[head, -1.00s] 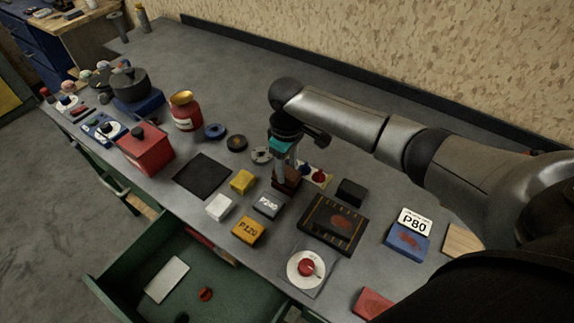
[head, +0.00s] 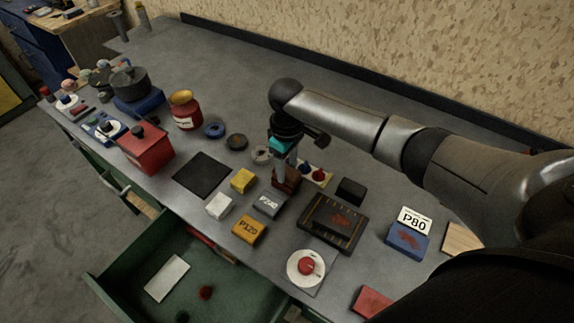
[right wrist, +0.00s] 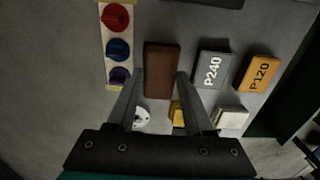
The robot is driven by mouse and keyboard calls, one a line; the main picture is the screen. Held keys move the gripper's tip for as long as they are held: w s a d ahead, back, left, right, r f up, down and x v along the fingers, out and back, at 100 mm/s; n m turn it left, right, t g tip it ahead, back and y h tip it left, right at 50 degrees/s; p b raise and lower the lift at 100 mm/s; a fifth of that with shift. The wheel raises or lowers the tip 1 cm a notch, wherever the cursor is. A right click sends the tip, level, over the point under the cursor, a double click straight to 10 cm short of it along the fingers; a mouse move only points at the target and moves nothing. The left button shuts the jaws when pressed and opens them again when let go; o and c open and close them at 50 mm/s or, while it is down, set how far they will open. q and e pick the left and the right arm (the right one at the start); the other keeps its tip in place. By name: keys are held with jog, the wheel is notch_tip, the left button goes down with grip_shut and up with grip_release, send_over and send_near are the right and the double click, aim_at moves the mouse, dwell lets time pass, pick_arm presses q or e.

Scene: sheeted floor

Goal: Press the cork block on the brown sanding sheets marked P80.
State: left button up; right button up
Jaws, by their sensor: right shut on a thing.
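The brown block, which looks like the cork block (head: 287,181), is between the fingers of my right gripper (head: 283,170), low over the middle of the bench. In the right wrist view the brown block (right wrist: 161,70) sits between the two fingers, and the right gripper (right wrist: 161,80) is shut on it. I cannot tell whether it touches the bench. A white sign marked P80 (head: 414,220) stands at the right, at the back of a blue pad (head: 408,245) with a reddish patch. I cannot make out brown sheets there. My left gripper is not in view.
Grey P240 (head: 268,204) and orange P120 (head: 249,229) blocks are near the held block. A strip with coloured knobs (right wrist: 118,48) is close beside it. A dark patterned box (head: 345,218) and a small black block (head: 351,191) lie towards the sign. A green drawer (head: 225,298) is open in front.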

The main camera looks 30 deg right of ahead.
aim_at(287, 171)
jog(key=shift+s+f+p, duration=0.1)
jog(key=shift+s+p, duration=0.05)
jog(key=shift+p, duration=0.3)
dwell(1.2)
notch_tip(287, 171, up, 7)
jog(key=p, duration=0.8)
jog(key=shift+w+a, duration=0.1)
jog(key=shift+w, duration=0.1)
dwell(0.6)
